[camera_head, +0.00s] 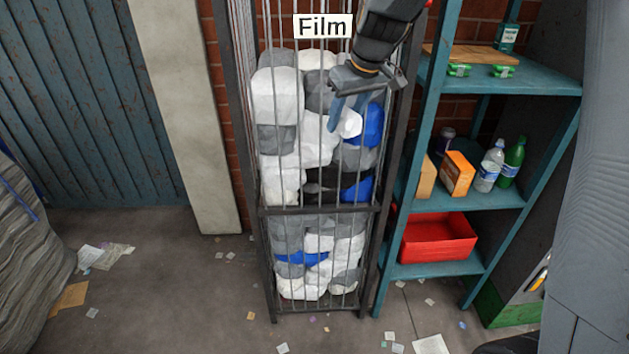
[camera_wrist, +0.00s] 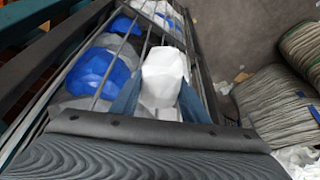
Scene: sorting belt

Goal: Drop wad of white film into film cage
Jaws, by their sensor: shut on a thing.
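The film cage (camera_head: 320,209) is a tall dark metal frame with upright bars, marked by a "Film" sign (camera_head: 323,27). It is packed with white, grey, blue and black film bundles. My gripper (camera_head: 347,114), with blue fingers, points down at the cage's upper right part. It is shut on a white wad (camera_head: 351,124). In the wrist view, the wad (camera_wrist: 163,75) sits between the two fingers (camera_wrist: 160,90), with cage bars (camera_wrist: 148,38) and film bundles beyond it. The wad appears in front of the bars; its exact distance from them cannot be told.
A teal shelf unit (camera_head: 465,200) stands close on the right, with bottles (camera_head: 490,165), boxes (camera_head: 457,173) and a red bin (camera_head: 437,238). A pale pillar (camera_head: 180,100) is on the left. Bales (camera_wrist: 270,110) show at right in the wrist view. Scraps litter the floor.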

